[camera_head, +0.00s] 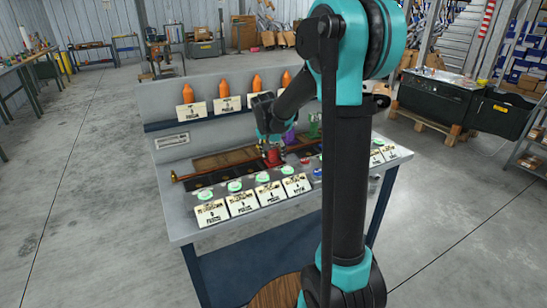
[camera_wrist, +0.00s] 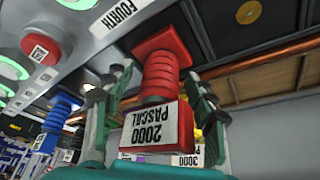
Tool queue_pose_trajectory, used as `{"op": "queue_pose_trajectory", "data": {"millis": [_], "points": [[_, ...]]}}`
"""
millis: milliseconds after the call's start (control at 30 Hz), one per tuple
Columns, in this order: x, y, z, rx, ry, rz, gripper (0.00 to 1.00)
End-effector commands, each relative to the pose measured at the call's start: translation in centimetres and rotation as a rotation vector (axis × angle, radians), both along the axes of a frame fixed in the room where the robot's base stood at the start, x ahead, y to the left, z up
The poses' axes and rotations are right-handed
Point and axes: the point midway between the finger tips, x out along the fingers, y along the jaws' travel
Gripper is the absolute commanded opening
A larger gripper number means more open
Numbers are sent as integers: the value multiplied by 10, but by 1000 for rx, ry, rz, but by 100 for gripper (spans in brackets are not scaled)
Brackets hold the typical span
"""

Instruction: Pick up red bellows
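The red bellows (camera_wrist: 160,75) stands between the two fingers of my gripper (camera_wrist: 158,82) in the wrist view. It has a square red flange at the far end and a red block with a white "2000 PASCAL" label at the near end. One finger lies along each side, close to the block. I cannot tell whether the fingers press on it. In the head view, the red bellows (camera_head: 272,157) shows at the workbench's recessed strip.
A blue bellows (camera_wrist: 62,112) stands to the left in the wrist view, and a yellow one is partly hidden behind my right finger. Labelled plates with green rings (camera_head: 236,186) line the bench (camera_head: 185,222) front. Orange pointed parts (camera_head: 187,92) stand along the back shelf.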

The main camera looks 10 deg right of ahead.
Motion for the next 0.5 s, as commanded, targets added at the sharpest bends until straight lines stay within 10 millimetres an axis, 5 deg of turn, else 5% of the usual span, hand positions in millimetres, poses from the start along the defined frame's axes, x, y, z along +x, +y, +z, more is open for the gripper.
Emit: {"op": "queue_pose_trajectory", "data": {"millis": [400, 500], "points": [[0, 0, 0, -1, 0, 0, 2], [0, 0, 0, -1, 0, 0, 0]]}}
